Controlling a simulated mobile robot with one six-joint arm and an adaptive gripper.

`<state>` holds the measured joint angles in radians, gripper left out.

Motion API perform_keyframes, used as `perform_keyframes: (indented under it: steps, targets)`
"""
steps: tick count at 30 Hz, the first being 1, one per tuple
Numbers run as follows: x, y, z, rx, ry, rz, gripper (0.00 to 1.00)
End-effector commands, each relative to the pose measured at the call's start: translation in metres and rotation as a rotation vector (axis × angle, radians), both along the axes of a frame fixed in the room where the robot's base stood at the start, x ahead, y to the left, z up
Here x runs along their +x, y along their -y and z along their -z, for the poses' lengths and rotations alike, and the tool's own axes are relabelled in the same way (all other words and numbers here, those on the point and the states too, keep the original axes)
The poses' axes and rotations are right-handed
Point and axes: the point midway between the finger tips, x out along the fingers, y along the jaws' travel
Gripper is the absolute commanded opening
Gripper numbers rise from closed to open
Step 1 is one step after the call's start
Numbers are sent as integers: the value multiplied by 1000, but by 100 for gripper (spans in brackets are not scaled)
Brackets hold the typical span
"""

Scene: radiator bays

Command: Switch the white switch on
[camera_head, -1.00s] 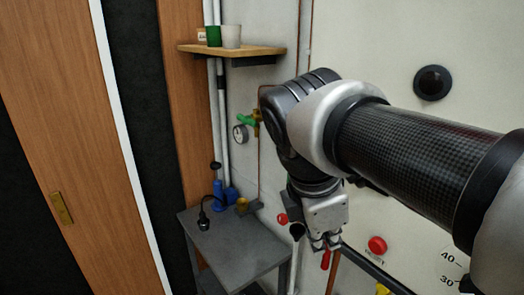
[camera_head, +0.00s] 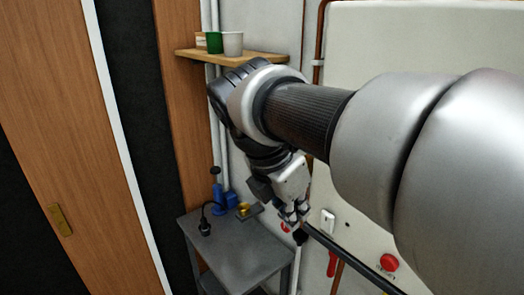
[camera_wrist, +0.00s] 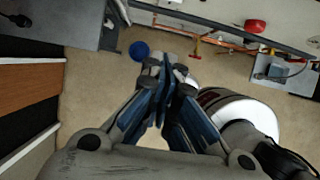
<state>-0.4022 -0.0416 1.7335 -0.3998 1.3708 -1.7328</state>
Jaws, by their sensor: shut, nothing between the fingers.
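The white switch (camera_head: 328,221) is a small upright white plate on the pale panel, low and right of centre in the head view. I cannot tell the position of its lever. My gripper (camera_head: 291,224) is just left of the switch in the picture, pointing down, apart from it as far as I can see. In the wrist view my gripper (camera_wrist: 166,68) has its blue-grey fingers together with nothing between them. I cannot make out the switch surely in the wrist view.
A red button (camera_head: 389,262) and a red handle (camera_head: 332,264) are near the switch. A dark rail runs below it. A grey table (camera_head: 240,252) with a blue tool (camera_head: 217,192) stands left. A wooden shelf (camera_head: 262,57) holds cups above.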

Motion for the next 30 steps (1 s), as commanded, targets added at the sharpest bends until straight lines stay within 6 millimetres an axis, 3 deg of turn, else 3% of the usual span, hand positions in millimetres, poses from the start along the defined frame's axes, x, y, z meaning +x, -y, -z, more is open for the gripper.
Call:
perform_keyframes:
  steps: [11, 18, 30]
  targets:
    - [17, 26, 76, -1, -5, 2, 0]
    - [37, 52, 67, 0, 0, 4, 0]
    - [41, 57, 66, 0, 0, 1, 0]
